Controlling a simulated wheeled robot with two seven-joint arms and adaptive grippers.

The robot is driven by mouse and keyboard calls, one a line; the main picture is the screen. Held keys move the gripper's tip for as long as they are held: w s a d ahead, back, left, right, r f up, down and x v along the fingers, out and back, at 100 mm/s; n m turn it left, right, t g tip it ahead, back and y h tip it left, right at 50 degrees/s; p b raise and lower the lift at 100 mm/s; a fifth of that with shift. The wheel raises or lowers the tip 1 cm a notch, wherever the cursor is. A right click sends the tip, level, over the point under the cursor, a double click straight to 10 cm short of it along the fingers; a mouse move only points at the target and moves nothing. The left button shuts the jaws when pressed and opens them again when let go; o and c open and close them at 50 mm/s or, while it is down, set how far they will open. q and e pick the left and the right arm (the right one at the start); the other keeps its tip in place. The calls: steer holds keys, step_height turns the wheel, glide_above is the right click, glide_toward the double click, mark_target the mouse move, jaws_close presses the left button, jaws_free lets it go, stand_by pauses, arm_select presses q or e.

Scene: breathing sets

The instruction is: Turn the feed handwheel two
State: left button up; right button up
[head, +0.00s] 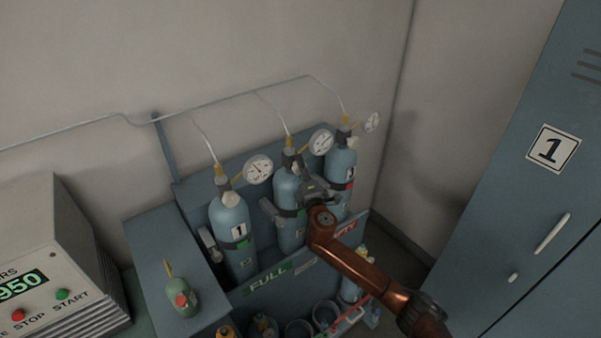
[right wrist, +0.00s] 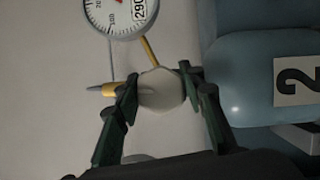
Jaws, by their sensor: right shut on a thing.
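Cylinder two (head: 288,187) is the middle of three blue cylinders in the rack. In the right wrist view its body (right wrist: 237,85) bears a label reading 2. Its pale, rounded feed handwheel (right wrist: 161,90) sits between the two dark fingers of my right gripper (right wrist: 160,95), one finger on each side. My right gripper (head: 316,186) is shut on this handwheel. In the head view the gripper partly covers the cylinder's upper part. My left gripper is not in view.
Cylinder one (head: 230,225) stands to the left and the third cylinder (head: 341,165) to the right, close to my gripper. Gauges (head: 321,142) and thin pipes run above. A control box (head: 50,260) is at left, a locker (head: 530,190) at right.

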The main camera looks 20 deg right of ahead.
steer(key=shift+f+n+t+b, duration=0.15)
steer(key=shift+n+t+b, duration=0.15)
steer(key=shift+n+b, duration=0.45)
steer(key=o, duration=1.2)
steer(key=s, duration=0.8)
steer(key=s+f, duration=0.1)
steer(key=s, duration=0.3)
steer(key=shift+a, duration=0.15)
